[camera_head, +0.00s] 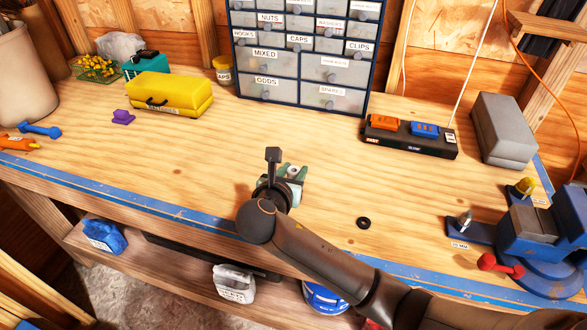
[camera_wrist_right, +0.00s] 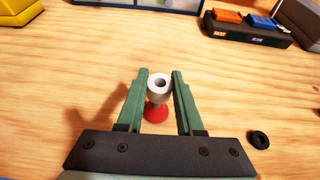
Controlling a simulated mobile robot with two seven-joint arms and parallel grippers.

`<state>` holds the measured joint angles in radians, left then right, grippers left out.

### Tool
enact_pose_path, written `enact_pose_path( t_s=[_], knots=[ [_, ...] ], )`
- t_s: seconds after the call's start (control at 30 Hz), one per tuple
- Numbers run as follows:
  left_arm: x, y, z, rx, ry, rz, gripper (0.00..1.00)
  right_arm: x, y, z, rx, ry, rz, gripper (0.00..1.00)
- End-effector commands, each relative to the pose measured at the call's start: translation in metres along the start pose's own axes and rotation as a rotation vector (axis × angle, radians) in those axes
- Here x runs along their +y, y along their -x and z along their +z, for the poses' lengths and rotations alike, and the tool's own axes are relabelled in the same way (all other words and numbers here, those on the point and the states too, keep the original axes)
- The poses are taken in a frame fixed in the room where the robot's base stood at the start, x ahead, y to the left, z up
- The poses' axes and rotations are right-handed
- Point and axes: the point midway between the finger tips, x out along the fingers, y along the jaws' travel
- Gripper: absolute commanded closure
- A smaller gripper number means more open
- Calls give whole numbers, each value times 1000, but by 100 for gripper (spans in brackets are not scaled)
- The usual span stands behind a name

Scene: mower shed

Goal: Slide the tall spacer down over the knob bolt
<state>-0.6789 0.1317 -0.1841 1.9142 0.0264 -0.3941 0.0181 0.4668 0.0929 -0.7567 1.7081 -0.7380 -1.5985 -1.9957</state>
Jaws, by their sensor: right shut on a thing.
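The tall spacer is a pale grey ring-topped cylinder (camera_wrist_right: 160,84), upright between the green fingertips of my right gripper (camera_wrist_right: 160,76) in the right wrist view. The gripper is shut on it. In the head view the spacer's top (camera_head: 292,170) shows just beyond my right gripper (camera_head: 285,174), over the middle of the bench. A red round piece (camera_wrist_right: 156,113), which looks like the knob of the knob bolt, shows below the spacer in the wrist view. Its shank is hidden, and I cannot tell whether it is inside the spacer. My left gripper is not in view.
A black ring (camera_head: 363,222) lies right of the gripper. A blue vise (camera_head: 555,240) stands at the right edge, near a black tray (camera_head: 410,140) and a grey box (camera_head: 503,130). A drawer cabinet (camera_head: 300,88) stands behind.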

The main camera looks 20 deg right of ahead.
Motion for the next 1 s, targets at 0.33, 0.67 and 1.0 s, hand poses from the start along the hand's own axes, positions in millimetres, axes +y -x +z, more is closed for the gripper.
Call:
enact_pose_path(
  t_s=[0.33, 0.67, 1.0],
  knots=[
    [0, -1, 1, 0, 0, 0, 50, 0, -4, -9, 0, 0, 0, 100],
    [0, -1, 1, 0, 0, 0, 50, 0, -7, -16, 0, 1, 0, 100],
    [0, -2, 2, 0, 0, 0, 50, 0, -10, -24, -1, 1, 0, 100]
  ],
)
